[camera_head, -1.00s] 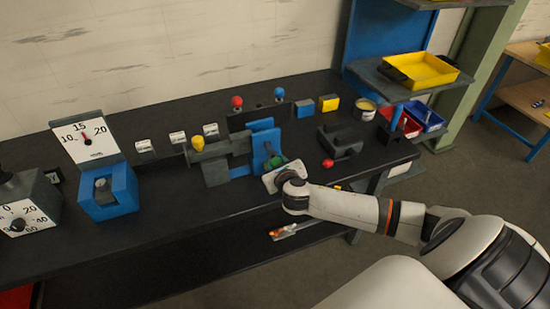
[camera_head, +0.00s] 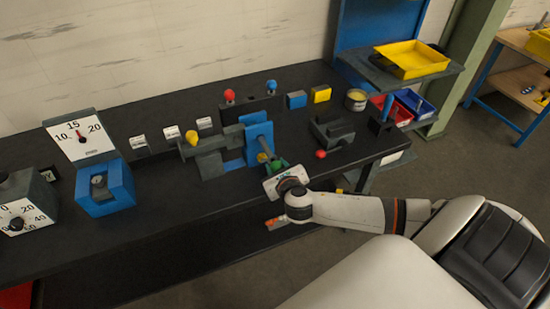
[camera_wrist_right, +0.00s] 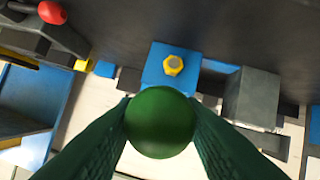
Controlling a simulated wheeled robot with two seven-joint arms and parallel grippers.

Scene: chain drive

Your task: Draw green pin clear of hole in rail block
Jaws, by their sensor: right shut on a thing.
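The green pin shows its round green knob (camera_wrist_right: 160,122) in the right wrist view, between the fingers of my right gripper (camera_wrist_right: 160,140). In the head view, my right gripper (camera_head: 279,168) is shut on this knob in front of the rail block. A length of the pin's grey shaft (camera_head: 265,148) shows between the knob and the blue upright plate (camera_head: 257,130) of the rail block. I cannot tell whether the pin's tip is still inside the hole. In the wrist view the knob hides the shaft. My left gripper is not in view.
A yellow knob (camera_head: 192,137) stands on the grey rail at the left. A dark block (camera_head: 332,133) and a red ball knob (camera_head: 321,154) lie to the right. A blue gauge block (camera_head: 104,190) stands at the left. The bench front left of my arm is clear.

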